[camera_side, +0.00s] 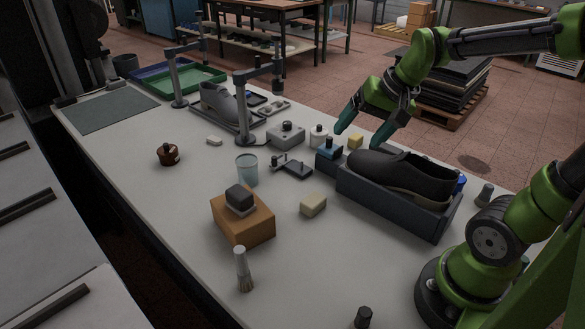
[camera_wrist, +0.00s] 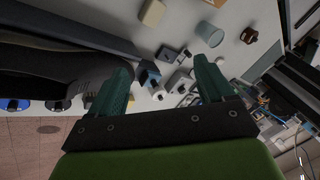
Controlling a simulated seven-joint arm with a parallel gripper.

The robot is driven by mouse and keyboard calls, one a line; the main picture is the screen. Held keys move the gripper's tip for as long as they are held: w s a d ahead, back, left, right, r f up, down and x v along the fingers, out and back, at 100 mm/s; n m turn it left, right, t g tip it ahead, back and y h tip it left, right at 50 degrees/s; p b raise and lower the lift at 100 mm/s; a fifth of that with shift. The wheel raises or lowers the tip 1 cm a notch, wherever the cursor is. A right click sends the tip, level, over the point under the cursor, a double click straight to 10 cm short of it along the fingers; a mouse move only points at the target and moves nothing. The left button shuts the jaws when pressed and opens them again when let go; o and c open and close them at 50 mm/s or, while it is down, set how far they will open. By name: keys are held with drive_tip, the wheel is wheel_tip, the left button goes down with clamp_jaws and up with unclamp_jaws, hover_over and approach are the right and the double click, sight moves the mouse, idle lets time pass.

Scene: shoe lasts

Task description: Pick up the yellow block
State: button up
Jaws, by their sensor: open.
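A small yellow block (camera_side: 355,141) stands on the worktable, just behind a blue-topped dark box in the side view. My gripper (camera_side: 359,136) is open, pointing down, with its two green fingers on either side of the block in the picture. I cannot tell how high the fingertips are above it. In the wrist view my open gripper (camera_wrist: 163,64) shows nothing held between its fingers; I cannot clearly make out the yellow block there. A larger pale cream block (camera_side: 313,204) lies nearer the front, and it also shows in the wrist view (camera_wrist: 152,12).
A dark shoe (camera_side: 402,174) sits in a grey box (camera_side: 390,207) right beside the gripper. A blue-topped dark box (camera_side: 329,150), a white jar (camera_side: 318,136) and a grey box (camera_side: 287,134) stand close on the left. The table (camera_side: 330,270) is clearer in front.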

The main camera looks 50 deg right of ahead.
drive_tip(key=w+d+f+m+g, duration=0.1)
drive_tip(key=w+d+f+m, duration=0.1)
drive_tip(key=w+d+m, duration=0.45)
drive_tip(key=m+h, duration=0.1)
drive_tip(key=m, duration=1.9)
approach(356, 136)
drive_tip(key=x, duration=0.3)
drive_tip(key=shift+a+f, duration=0.25)
drive_tip(key=shift+f, duration=0.2)
drive_tip(key=shift+d+x, duration=0.15)
drive_tip(key=shift+x, duration=1.4)
drive_tip(key=shift+d+x, duration=0.1)
drive_tip(key=shift+x, duration=1.5)
drive_tip(key=shift+w+r, duration=0.1)
drive_tip(key=shift+w, duration=0.05)
drive_tip(key=c, duration=1)
